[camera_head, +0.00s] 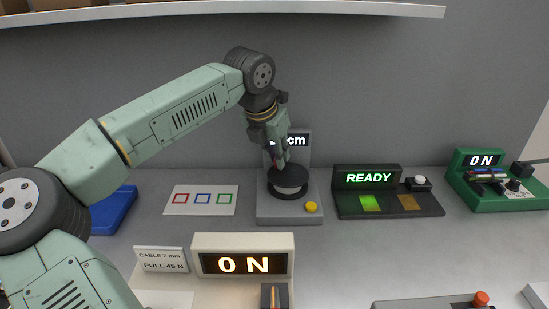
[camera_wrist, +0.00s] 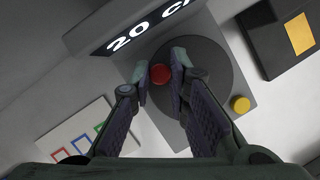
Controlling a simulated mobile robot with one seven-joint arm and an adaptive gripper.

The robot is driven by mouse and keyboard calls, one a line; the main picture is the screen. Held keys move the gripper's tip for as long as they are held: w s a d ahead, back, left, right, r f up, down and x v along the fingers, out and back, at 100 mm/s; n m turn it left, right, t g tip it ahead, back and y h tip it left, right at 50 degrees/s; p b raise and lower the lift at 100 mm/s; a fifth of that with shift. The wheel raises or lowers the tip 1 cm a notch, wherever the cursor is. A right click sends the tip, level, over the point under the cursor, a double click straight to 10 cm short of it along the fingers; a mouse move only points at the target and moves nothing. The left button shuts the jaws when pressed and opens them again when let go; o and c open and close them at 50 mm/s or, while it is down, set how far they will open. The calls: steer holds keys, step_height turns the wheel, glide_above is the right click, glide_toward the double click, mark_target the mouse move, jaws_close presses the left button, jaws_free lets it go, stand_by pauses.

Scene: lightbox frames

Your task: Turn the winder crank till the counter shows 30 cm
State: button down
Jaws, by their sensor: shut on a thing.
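The winder (camera_head: 264,214) is a grey base with a dark round drum (camera_head: 290,190) on top; the drum also shows in the wrist view (camera_wrist: 212,72). My gripper (camera_head: 279,160) points down over the drum. In the wrist view its two fingers (camera_wrist: 161,76) are closed around the red crank knob (camera_wrist: 160,74). The knob sits near the drum's left edge there. The counter (camera_wrist: 132,38) behind the winder reads 20 and a cut-off "c" in the wrist view; in the head view my gripper hides its digits. A yellow button (camera_head: 311,206) is on the base's front right.
A black READY panel (camera_head: 345,210) stands close right of the winder. A card with coloured squares (camera_head: 202,211) lies to its left. A cream unit (camera_head: 205,241) reading ON stands in front. A green ON unit (camera_head: 462,185) is far right. A shelf (camera_head: 220,9) runs above.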

steer(key=shift+w+d+m+g+h, duration=0.15)
steer(key=shift+m+g+h, duration=0.05)
steer(key=shift+m, duration=0.45)
steer(key=shift+w+d+m+g+h, duration=0.1)
steer(key=shift+w+m+g+h, duration=0.1)
steer(key=shift+m, duration=0.45)
steer(key=c, duration=1.5)
jaws_free()
steer(key=shift+c, duration=0.2)
